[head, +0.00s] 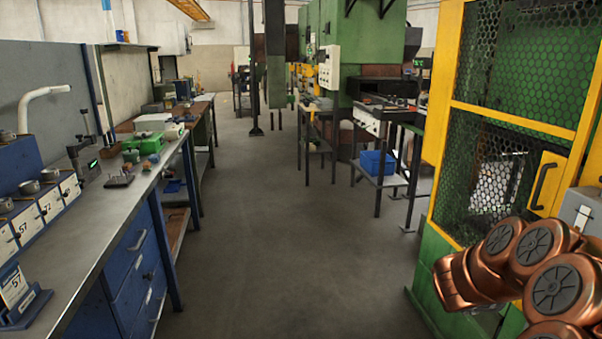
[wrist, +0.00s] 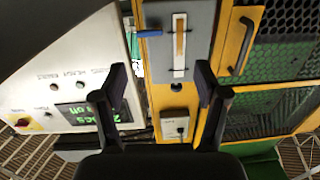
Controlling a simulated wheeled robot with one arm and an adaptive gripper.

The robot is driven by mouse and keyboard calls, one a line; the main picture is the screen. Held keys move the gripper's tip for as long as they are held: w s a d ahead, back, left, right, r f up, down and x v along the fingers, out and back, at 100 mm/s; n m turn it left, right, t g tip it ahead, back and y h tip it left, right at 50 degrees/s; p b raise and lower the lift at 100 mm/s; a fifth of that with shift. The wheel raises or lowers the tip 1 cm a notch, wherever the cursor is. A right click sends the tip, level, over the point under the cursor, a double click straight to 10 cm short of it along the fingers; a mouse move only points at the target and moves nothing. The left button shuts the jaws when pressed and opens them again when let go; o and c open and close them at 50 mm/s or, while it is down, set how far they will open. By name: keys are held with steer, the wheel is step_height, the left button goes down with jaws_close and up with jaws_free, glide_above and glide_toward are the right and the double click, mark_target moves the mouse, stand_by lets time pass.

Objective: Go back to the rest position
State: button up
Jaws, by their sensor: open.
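My gripper (wrist: 161,95) shows in the wrist view with its two dark fingers spread apart and nothing between them. Behind the fingers are a yellow frame and a grey panel (wrist: 180,40) with a slotted strip. A white control box (wrist: 75,75) with a green-lit display (wrist: 88,113) is to the left of the fingers. My copper-coloured arm fills the lower right of the head view, in front of the yellow and green caged machine (head: 447,110). The gripper itself is outside the head view.
A workbench (head: 95,215) with blue drawers (head: 135,250) runs along the left. The grey floor aisle (head: 275,220) in the middle is clear. A steel table with a blue bin (head: 376,162) stands further back on the right. The cage door has a yellow handle plate (head: 545,183).

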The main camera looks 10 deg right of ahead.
steer(key=w+a+r+n+t+y+p, duration=0.1)
steer(key=w+a+r+n+t+y, duration=0.15)
steer(key=w+a+t+y, duration=0.4)
steer(key=w+a+r+n+t+y+p, duration=0.15)
steer(key=w+a+n+t, duration=0.25)
steer(key=w+a, duration=0.6)
steer(key=s+a+r+n+y, duration=0.1)
steer(key=a+n+y, duration=0.4)
steer(key=a, duration=1)
steer(key=s+a+f+n+g+y+p, duration=0.2)
steer(key=s+a+n+g+y, duration=0.15)
steer(key=s+a, duration=0.5)
steer(key=s+a+f+n+g+y+p, duration=0.1)
steer(key=s+a+f+n+g+y, duration=0.2)
steer(key=s+a, duration=0.6)
steer(key=s+d+g+h+p, duration=0.1)
steer(key=s+d+g, duration=0.1)
steer(key=s, duration=1)
steer(key=s+d+g, duration=0.2)
steer(key=s+g, duration=0.3)
steer(key=s, duration=0.8)
steer(key=shift+d+r+m+h+p, duration=0.3)
steer(key=shift+r+h+p, duration=0.05)
steer(key=shift+p, duration=0.05)
